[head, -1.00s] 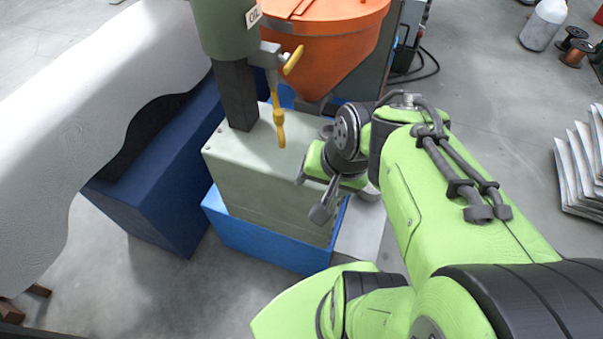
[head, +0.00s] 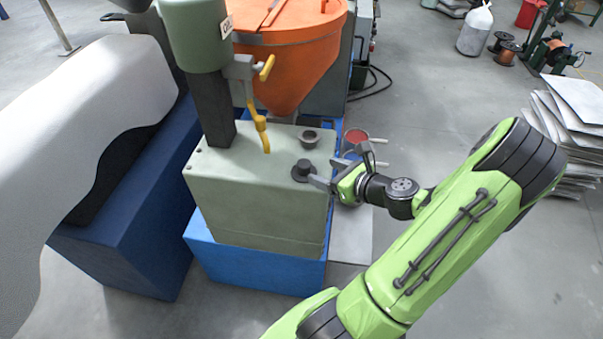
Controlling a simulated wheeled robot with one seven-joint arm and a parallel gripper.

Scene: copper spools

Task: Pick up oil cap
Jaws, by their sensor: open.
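A dark round oil cap (head: 303,169) with a raised knob sits near the front right edge on top of the pale green oil tank (head: 255,215). My gripper (head: 338,170) is open and comes in from the right. One finger reaches to the right side of the cap; whether it touches cannot be told. The other finger rises farther back, to the right of the cap. Behind the cap is a second dark round fitting (head: 309,138) that looks like an open filler neck.
A green OIL canister (head: 193,35) on a dark post and a yellow-handled tap (head: 259,120) stand left of the cap. An orange hopper (head: 290,60) is behind. A red-topped container (head: 355,136) is close behind my gripper.

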